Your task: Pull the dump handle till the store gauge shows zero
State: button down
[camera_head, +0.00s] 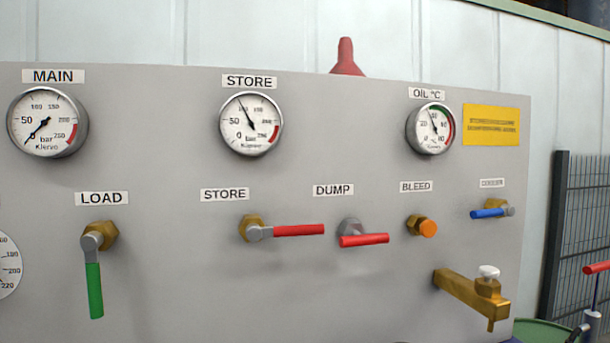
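The dump handle (364,240) has a red grip on a grey hub. The store gauge (251,124) is a round white dial below the upper STORE label. Its needle points up and left, near the 100 mark and well off zero. My gripper is not in view, and nothing touches the dump handle.
Close left of the dump handle is the store valve's red lever (299,230), also level. The orange bleed knob (428,228) is to its right. A brass tap (468,294) juts out lower right. A green load lever (94,290) hangs down at left.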

aim_at(356, 239)
jog(key=j+u, duration=0.35)
jog(key=i+j+u, duration=0.1)
jog(key=u, duration=0.25)
jog(key=j, duration=0.1)
